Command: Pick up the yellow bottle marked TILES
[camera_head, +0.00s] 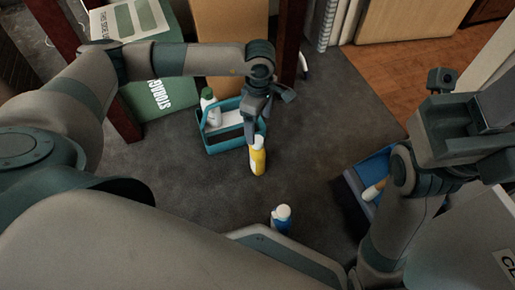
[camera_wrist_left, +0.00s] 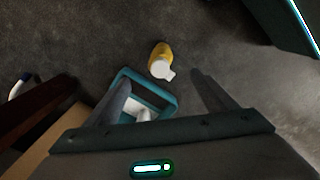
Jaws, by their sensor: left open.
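The yellow bottle (camera_head: 257,158) with a white cap stands on the dark grey floor, just in front of the teal caddy; its marking is too small to read. In the left wrist view the yellow bottle (camera_wrist_left: 160,58) shows beyond and between the fingers. My left gripper (camera_head: 254,128) points down above and behind the bottle in the head view. Its fingers (camera_wrist_left: 158,88) are apart with nothing between them in the wrist view. My right arm is at the right of the head view; its fingertips are hard to make out.
The teal caddy (camera_head: 210,148) holds a white bottle with a green cap (camera_head: 209,104). A blue-and-white bottle (camera_head: 281,219) stands nearer to me. A blue bin (camera_head: 376,168) is at the right. Floor between is clear.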

